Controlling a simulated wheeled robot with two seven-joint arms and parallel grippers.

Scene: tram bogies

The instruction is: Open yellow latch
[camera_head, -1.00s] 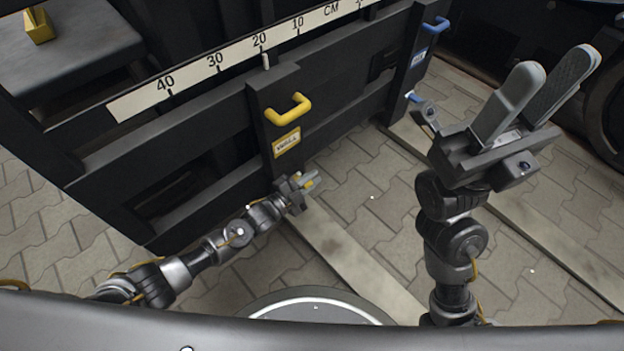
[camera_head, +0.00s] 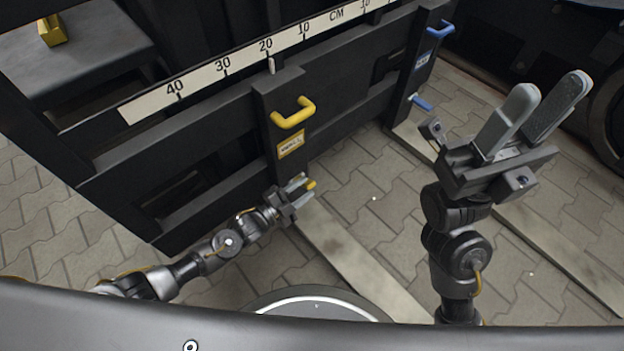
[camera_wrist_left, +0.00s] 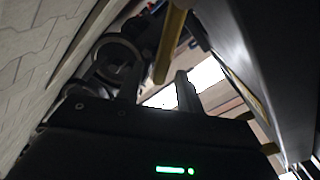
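The yellow latch's upper handle (camera_head: 293,113) is a U-shaped bar on a black post, above a yellow label (camera_head: 291,146). Its lower yellow lever (camera_head: 310,184) sticks out near the post's foot. My left gripper (camera_head: 302,188) is at this lever, fingers open, with the yellow end between or just before them. In the left wrist view, a yellow bar (camera_wrist_left: 170,45) shows between the two fingertips of my left gripper (camera_wrist_left: 156,85), with gaps on both sides; contact cannot be told. My right gripper (camera_head: 535,108) is open, empty and raised at the right, away from the latch.
A blue handle (camera_head: 440,30) and a blue lower lever (camera_head: 422,102) sit on another post to the right. A white centimetre ruler (camera_head: 220,68) runs along the black frame. A yellow piece (camera_head: 51,31) sits on the grey block (camera_head: 85,50).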

